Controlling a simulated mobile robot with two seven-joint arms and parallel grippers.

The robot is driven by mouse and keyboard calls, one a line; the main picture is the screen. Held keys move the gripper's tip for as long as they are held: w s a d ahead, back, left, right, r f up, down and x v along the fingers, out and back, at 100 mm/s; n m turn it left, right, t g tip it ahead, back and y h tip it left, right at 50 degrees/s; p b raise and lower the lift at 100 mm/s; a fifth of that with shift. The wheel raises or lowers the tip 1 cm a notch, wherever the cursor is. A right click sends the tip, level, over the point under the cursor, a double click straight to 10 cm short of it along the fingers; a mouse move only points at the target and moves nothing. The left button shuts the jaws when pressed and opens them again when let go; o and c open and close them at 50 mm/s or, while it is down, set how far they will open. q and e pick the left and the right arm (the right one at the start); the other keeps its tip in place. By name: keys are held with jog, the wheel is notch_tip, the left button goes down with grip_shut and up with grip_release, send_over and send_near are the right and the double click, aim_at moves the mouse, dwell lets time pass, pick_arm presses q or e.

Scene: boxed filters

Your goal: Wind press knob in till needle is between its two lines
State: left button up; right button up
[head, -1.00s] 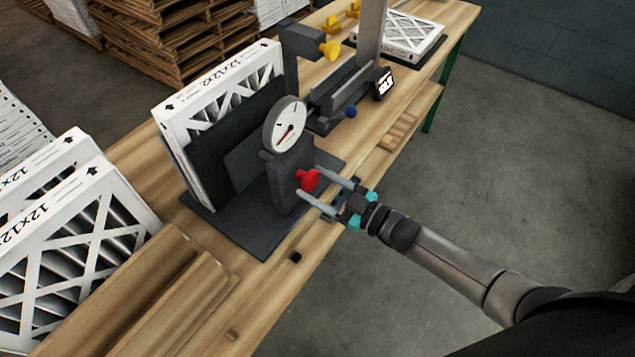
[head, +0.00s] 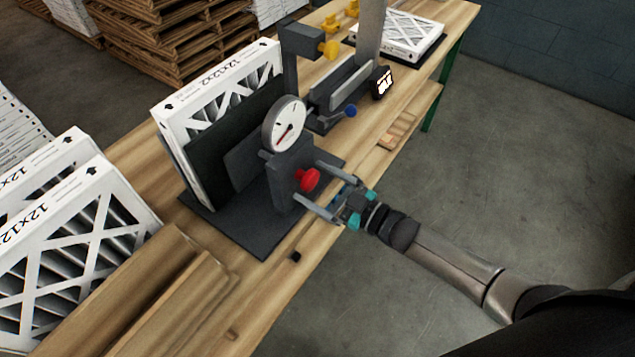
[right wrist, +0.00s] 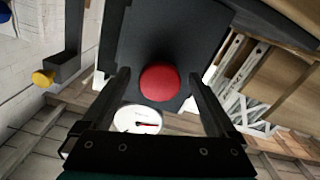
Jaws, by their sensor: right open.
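The red press knob (head: 308,180) sits on the front of the dark press block (head: 283,178). The round white gauge (head: 284,124) stands on top of the block; its needle shows, but the two lines are too small to make out. A boxed filter (head: 222,85) stands upright behind the dark press plates. My right gripper (head: 308,184) is open, its fingers on either side of the knob with gaps. In the right wrist view the knob (right wrist: 160,83) lies between the parted fingertips, and the gauge (right wrist: 138,119) shows below it. My left gripper is not in view.
More boxed filters (head: 70,250) stand at the left by a wooden rack (head: 150,300). A dark fixture with a blue knob (head: 350,111) and a yellow knob (head: 329,49) stands behind the press. The bench's front edge runs under my right wrist.

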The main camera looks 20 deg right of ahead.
jog(key=v, duration=1.5)
jog(key=shift+b, duration=0.4)
jog(key=shift+d+f, duration=0.1)
jog(key=s+d+f+m+g+h+b, duration=0.25)
jog(key=f+h+b, duration=0.2)
jog(key=f, duration=0.95)
jog(key=s+d+f+m+g+h+b, duration=0.1)
jog(key=s+d+f+m+h+b, duration=0.3)
jog(key=f, duration=1.1)
jog(key=s+a+f+m+g+h+b, duration=0.1)
jog(key=s+a+f+g+b, duration=0.2)
jog(key=s+f, duration=0.7)
jog(key=s+a+f+g+h+b, duration=0.1)
jog(key=s+a+f+g+b, duration=0.1)
jog(key=s+a+f+g, duration=0.4)
jog(key=s+a+f, duration=0.1)
jog(key=s+f, duration=0.3)
jog(key=s, duration=0.1)
jog(key=shift+s+f+m+g+b, duration=0.25)
jog(key=shift+s+m+g+b, duration=0.1)
jog(key=shift+b, duration=0.05)
jog(key=shift+o, duration=0.2)
jog(key=shift+h, duration=0.25)
